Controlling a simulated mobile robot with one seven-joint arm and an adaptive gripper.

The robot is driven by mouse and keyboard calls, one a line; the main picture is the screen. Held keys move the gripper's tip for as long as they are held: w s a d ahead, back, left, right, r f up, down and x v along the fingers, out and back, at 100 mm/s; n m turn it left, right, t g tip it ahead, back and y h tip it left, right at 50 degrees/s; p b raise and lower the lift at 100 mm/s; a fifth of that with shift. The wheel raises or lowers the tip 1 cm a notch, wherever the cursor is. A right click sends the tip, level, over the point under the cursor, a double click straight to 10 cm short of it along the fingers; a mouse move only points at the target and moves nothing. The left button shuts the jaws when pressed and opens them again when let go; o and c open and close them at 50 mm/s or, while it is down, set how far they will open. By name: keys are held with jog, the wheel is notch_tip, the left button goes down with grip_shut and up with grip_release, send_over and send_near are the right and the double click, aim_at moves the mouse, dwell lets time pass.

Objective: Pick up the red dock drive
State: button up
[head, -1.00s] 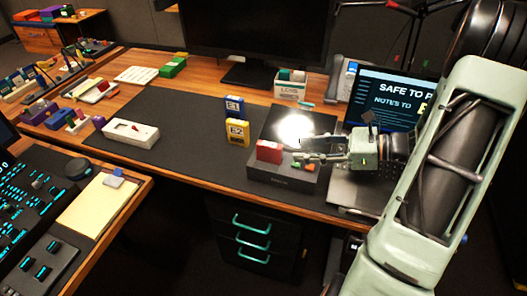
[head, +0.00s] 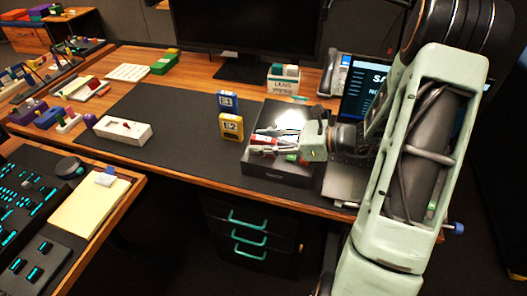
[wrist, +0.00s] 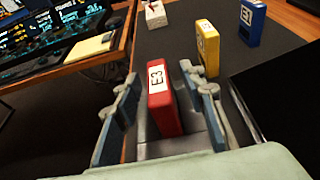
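The red dock drive (wrist: 160,104), labelled E3, stands upright in the wrist view, between the two fingers of my gripper (wrist: 160,78). The gripper is open, with a visible gap between each finger and the drive's sides. In the head view the red drive (head: 262,140) is at the front left of the black dock (head: 270,178), and my gripper (head: 268,142) reaches over it from the right. The fingers partly hide the drive there. Its lower end is hard to make out.
A yellow drive E2 (head: 231,127) and a blue drive E1 (head: 227,102) stand on the dark mat, left of the dock. A white box (head: 122,130) lies farther left. A laptop (head: 345,180) is at right. The mat's middle is clear.

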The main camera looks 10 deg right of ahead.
grip_shut()
jog(key=shift+r, duration=0.15)
dwell(0.4)
